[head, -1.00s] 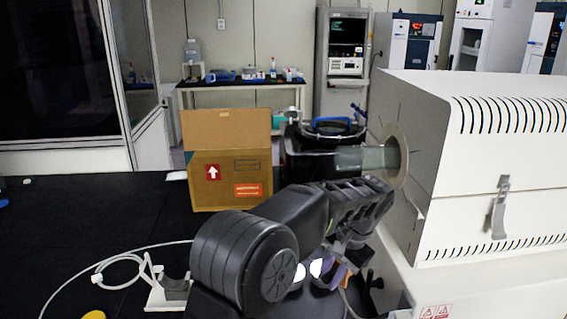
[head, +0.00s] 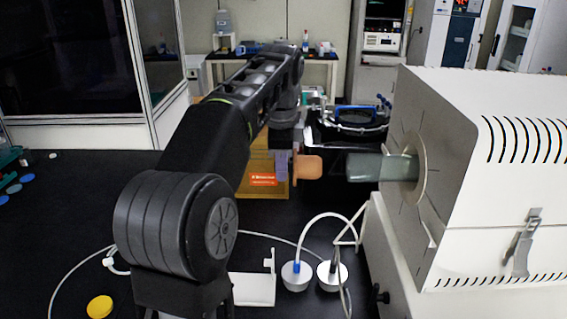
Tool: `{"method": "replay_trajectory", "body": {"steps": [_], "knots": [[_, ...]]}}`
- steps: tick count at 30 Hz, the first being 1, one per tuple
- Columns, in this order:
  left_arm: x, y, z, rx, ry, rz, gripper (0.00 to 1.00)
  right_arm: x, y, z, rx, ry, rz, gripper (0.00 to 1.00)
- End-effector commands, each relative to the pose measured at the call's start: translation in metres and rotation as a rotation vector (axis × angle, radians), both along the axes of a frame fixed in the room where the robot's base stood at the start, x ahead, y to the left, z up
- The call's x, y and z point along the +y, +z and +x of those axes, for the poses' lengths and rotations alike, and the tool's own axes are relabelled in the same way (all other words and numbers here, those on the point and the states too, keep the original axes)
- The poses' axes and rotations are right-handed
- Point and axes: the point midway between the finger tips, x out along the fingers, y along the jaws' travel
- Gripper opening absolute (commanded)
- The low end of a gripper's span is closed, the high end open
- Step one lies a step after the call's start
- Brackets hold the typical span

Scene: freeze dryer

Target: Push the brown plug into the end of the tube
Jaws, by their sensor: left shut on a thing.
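The brown plug (head: 308,167) is held out to the right by my left gripper (head: 287,165), which is shut on it. The grey-green tube (head: 365,167) sticks out leftward from the round opening of the white furnace-like box (head: 450,160). The plug is apart from the tube's left end, with a small gap between them, at nearly the same height in the picture. My left arm hides part of the gripper and the cardboard box behind. My right gripper is not in view.
Behind stand a cardboard box (head: 262,190) and a black vessel (head: 345,130) with a blue handle. Two white round pieces (head: 296,275) with hoses sit in front, near a white bracket (head: 255,287). A yellow disc (head: 99,307) lies at the lower left.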

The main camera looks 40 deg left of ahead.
Motion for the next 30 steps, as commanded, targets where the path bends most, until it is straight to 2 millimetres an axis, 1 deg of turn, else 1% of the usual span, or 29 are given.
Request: {"method": "replay_trajectory", "body": {"steps": [5, 18, 30], "knots": [[-0.003, 0.0, 0.003, 0.0, 0.001, 0.002, 0.0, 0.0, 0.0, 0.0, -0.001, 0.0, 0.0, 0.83], [-0.028, 0.0, 0.024, 0.0, 0.001, 0.003, 0.0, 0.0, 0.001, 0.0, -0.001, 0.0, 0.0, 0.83], [-0.031, 0.0, 0.026, -0.002, 0.001, 0.001, 0.0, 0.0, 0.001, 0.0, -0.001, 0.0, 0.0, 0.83]]}}
